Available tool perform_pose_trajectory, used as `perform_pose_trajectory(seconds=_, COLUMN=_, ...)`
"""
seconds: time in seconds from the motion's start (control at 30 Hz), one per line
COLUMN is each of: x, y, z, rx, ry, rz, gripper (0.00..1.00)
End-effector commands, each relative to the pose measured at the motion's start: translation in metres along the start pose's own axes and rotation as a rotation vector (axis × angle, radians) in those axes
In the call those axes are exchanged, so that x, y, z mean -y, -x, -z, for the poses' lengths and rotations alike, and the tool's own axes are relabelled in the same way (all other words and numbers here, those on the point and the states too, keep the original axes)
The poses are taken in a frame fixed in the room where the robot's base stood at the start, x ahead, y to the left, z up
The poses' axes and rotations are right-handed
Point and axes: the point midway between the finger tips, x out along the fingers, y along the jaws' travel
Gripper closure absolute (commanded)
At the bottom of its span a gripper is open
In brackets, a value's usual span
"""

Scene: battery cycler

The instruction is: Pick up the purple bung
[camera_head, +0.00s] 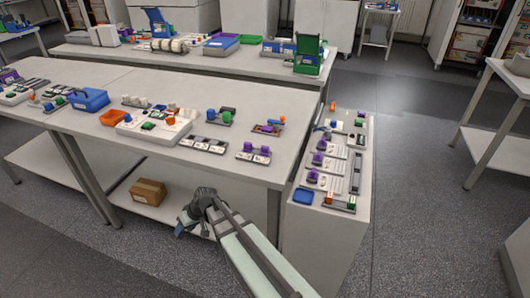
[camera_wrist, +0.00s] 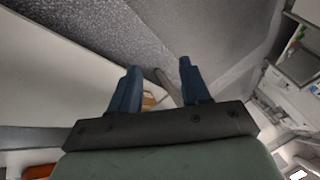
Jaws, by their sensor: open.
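Several small purple pieces show in the head view. Two purple pieces (camera_head: 263,150) sit on a small rack at the front right of the long table. More purple pieces (camera_head: 317,159) stand on small holders along the narrow side bench. They are too small for me to tell which is the bung. My gripper (camera_head: 181,230) is low in front of the long table, below its top and away from all purple pieces. In the wrist view its two blue fingers (camera_wrist: 160,75) are spread apart with nothing between them, and no purple piece shows.
The long table (camera_head: 235,171) carries blue and orange trays, racks and devices. The narrow bench (camera_head: 336,222) stands to its right with a blue dish (camera_head: 303,197) at its near end. A cardboard box (camera_head: 148,191) lies on the lower shelf. Open floor lies to the right.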

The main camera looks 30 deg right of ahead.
Motion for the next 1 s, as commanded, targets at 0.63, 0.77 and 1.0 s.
perform_pose_trajectory(seconds=0.63, x=0.11, y=0.173, z=0.216, rx=-0.419, ry=0.307, rz=0.13, gripper=0.53)
perform_pose_trajectory(seconds=0.77, x=0.091, y=0.229, z=0.229, rx=-0.437, ry=0.386, rz=0.092, gripper=0.53)
perform_pose_trajectory(seconds=1.0, x=0.009, y=0.316, z=0.201, rx=-0.335, ry=0.488, rz=-0.031, gripper=0.53)
